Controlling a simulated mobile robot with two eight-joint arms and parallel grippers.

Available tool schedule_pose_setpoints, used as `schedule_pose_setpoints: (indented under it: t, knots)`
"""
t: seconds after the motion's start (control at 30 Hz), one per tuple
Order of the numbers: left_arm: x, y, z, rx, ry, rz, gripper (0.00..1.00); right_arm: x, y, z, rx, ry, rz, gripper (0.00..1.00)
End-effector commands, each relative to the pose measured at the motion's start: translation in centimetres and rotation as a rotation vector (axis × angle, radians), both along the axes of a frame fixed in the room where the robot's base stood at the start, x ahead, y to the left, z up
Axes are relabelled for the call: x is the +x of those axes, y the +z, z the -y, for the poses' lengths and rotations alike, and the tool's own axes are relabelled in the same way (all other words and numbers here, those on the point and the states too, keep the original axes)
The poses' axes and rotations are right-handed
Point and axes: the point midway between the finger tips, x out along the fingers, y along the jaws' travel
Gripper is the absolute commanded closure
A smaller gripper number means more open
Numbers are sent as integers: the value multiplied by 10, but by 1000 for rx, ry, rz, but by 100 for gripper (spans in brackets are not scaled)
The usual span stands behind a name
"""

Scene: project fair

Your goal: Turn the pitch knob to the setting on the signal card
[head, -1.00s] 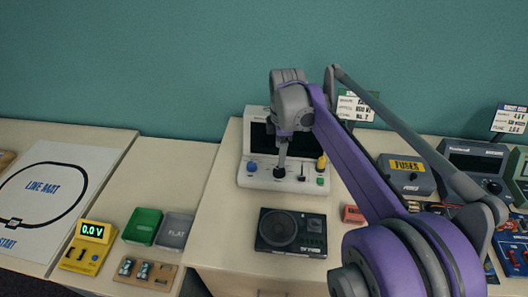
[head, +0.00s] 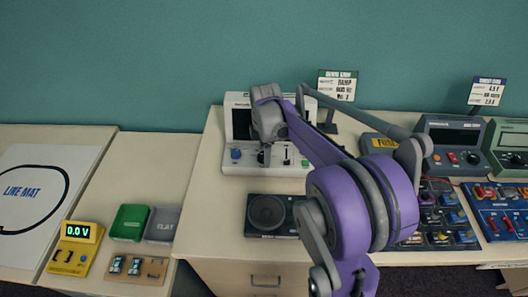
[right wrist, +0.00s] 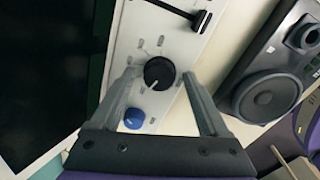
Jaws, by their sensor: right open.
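A white signal box (head: 240,169) with a dark screen stands at the back of the middle table. In the right wrist view, a black round knob (right wrist: 159,70) with a white pointer line sits on its panel, ringed by small marks. My right gripper (right wrist: 160,76) is open, with its fingers on either side of this knob; contact is unclear. In the head view the right gripper (head: 263,158) is over the panel and mostly hides the knob. My left gripper is not in view.
A blue knob (right wrist: 134,118) and a black slider (right wrist: 200,20) are close to the black knob. A speaker unit (head: 267,213) lies in front of the box. Another card (head: 487,92) and meters stand to the right. Bare table shows left of the speaker.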

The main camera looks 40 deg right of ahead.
Motion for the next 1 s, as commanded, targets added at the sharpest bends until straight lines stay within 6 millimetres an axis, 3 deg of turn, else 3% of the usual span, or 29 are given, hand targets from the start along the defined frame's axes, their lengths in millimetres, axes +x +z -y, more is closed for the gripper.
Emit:
schedule_pose_setpoints:
  t: [0.23, 0.67, 1.0]
  knots:
    - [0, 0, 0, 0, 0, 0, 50, 0, 0, 0, 0, 0, 0, 23]
    - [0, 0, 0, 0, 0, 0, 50, 0, 0, 0, 0, 0, 1, 100]
    - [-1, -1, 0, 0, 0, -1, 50, 0, 0, 0, 0, -39, 1, 100]
